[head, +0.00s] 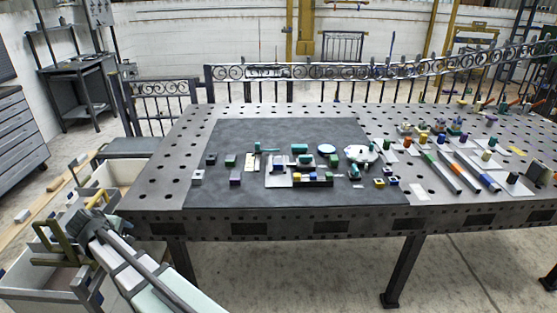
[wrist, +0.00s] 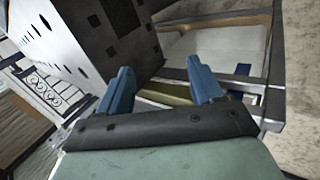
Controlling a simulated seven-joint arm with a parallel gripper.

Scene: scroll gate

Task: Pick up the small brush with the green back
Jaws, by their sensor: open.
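Small items lie on the dark mat (head: 225,135) on the perforated metal table. Several have green or teal parts, among them a green block-like piece (head: 231,160), a teal piece (head: 300,148) and a teal-handled piece (head: 265,147). They are too small to tell which is the brush with the green back. My gripper (wrist: 160,80) shows two blue fingers spread apart in the wrist view, with nothing held between them. In the head view my arm is at the lower left, off the table's front left corner, well away from the mat. The wrist view does not show the mat items.
A light open bin (wrist: 215,48) lies beyond my fingers in the wrist view, beside the table's side (wrist: 110,35). Strips and coloured pieces fill the table's right side. A scrollwork railing (head: 330,70) stands behind.

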